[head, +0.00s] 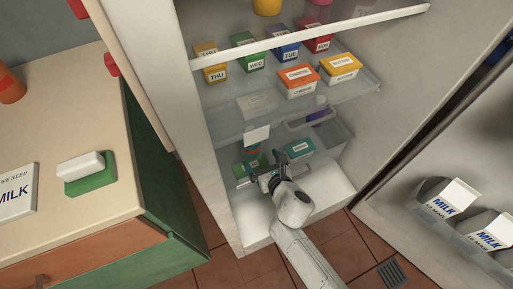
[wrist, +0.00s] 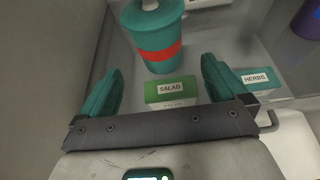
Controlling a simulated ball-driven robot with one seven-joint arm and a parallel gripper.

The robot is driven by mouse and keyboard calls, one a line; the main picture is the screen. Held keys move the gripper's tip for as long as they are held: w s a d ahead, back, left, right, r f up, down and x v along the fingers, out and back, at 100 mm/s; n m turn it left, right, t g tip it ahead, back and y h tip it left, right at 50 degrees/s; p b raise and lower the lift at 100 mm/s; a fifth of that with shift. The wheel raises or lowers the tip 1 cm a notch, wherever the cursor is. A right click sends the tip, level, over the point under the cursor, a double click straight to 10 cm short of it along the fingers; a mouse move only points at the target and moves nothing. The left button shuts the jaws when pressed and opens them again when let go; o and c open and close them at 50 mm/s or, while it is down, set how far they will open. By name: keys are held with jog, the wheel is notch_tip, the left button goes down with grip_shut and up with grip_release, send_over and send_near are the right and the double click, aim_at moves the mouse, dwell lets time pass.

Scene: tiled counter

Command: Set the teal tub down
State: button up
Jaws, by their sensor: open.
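A teal tub with a white HERBS label (wrist: 256,77) sits in the low clear bin of the fridge, just right of my right finger. It also shows in the head view (head: 297,149). A round teal container with a red band (wrist: 150,38) stands ahead of my gripper. A green tub labelled SALAD (wrist: 171,92) lies between and just beyond my fingers, partly hidden by the gripper's front edge. My gripper (wrist: 162,72) is open, with nothing held between its fingers. In the head view my gripper (head: 262,180) is low in the fridge.
The clear bin's rim (head: 345,135) and the shelf above enclose the space around my gripper. That shelf holds orange (head: 298,82) and yellow (head: 341,67) tubs and day-labelled boxes. The fridge door with milk cartons (head: 452,199) stands open at right. A counter (head: 95,215) is at left.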

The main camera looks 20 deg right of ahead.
jog(key=shift+v, duration=1.05)
jog(key=s+d+r+m+g+h, duration=0.1)
jog(key=s+d+m+g+h, duration=0.3)
jog(key=m, duration=0.6)
jog(key=s+d+r+m+g, duration=0.1)
jog(key=s+d+m, duration=0.4)
jog(key=d+m, duration=0.3)
jog(key=s+a+r+m+g+y, duration=0.1)
jog(key=s+a+m+g+y, duration=0.1)
jog(key=s+m, duration=0.7)
jog(key=s+a+r+m+g+y, duration=0.1)
jog(key=s+a+r+m+g, duration=0.1)
jog(key=s+m+g, duration=0.3)
jog(key=shift+s+r+m+g+y, duration=0.3)
jog(key=shift+s+m+y, duration=0.1)
jog(key=shift+s+m, duration=1.8)
jog(key=shift+c, duration=0.3)
